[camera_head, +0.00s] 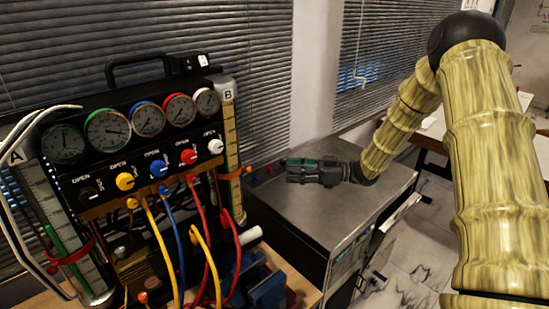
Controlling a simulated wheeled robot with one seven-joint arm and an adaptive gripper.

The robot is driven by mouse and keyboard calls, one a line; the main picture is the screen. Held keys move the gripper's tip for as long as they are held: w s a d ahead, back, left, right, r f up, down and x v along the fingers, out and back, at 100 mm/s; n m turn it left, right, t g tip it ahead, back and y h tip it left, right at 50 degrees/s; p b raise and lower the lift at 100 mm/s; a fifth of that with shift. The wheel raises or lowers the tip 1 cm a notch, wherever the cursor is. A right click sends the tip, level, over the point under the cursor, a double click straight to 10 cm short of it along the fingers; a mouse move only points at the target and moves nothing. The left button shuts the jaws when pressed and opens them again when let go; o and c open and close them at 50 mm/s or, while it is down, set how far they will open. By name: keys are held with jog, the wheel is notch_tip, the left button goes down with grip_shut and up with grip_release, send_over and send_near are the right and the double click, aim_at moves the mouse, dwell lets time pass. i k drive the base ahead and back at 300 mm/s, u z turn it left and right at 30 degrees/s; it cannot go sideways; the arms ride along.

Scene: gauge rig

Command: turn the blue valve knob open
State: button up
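The blue valve knob (158,168) sits in the middle of a row of knobs on the black gauge rig (112,150). A white "OPEN" label is printed just above it. The blue-ringed gauge (148,119) is above the knob, and a blue hose (178,235) runs down below it. My gripper (288,170) is to the right of the rig, above a grey cabinet top, pointing left toward the rig. It is well apart from the blue knob. I cannot tell whether its fingers are open or shut.
Yellow (125,181), red (188,156), white (215,146) and black (88,193) knobs flank the blue one. The tube marked B (231,150) stands between my gripper and the knobs. Hoses hang in front of the rig. The grey cabinet top (310,205) is mostly clear.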

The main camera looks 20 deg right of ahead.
aim_at(159, 168)
jog(key=k, duration=1)
